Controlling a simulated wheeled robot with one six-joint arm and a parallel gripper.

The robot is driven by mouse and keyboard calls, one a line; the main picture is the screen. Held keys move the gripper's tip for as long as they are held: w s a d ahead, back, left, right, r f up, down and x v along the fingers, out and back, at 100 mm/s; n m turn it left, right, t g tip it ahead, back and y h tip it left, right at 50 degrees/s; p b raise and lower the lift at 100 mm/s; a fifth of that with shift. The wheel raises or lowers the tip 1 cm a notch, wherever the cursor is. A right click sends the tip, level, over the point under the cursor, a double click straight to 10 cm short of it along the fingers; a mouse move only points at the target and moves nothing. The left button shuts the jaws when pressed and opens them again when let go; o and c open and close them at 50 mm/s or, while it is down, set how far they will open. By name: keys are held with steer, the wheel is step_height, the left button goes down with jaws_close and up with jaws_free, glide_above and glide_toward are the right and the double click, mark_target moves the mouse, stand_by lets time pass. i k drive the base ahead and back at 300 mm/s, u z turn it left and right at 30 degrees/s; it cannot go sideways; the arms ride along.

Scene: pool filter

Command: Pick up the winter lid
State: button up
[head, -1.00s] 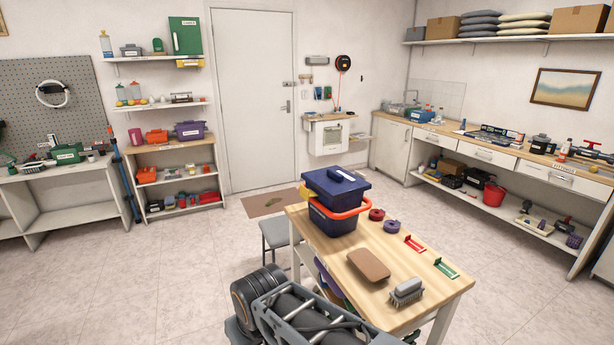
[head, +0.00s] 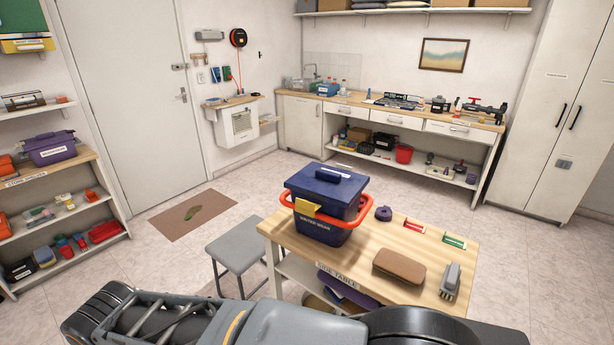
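A dark blue lid (head: 326,180) with a raised grip lies on a dark blue bin (head: 322,231) on the side table. I take it for the winter lid, but its own marking is not legible. The lid looks slightly tilted. The bin bears small white lettering too small to read surely. My arm lies across the bottom of the head view, in front of the table. My gripper is not in view.
The wooden side table (head: 300,259) also holds a brown pad (head: 398,267), a grey brush (head: 450,280), a purple ring (head: 383,213), a red piece (head: 414,227) and a green piece (head: 454,241). A grey stool (head: 239,247) stands left of it. Open floor lies behind.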

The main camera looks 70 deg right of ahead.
mark_target(336, 187)
steer(key=z, duration=0.65)
steer(key=i, duration=1.05)
steer(key=z, duration=1.35)
steer(key=i, duration=0.4)
steer(key=z, duration=0.25)
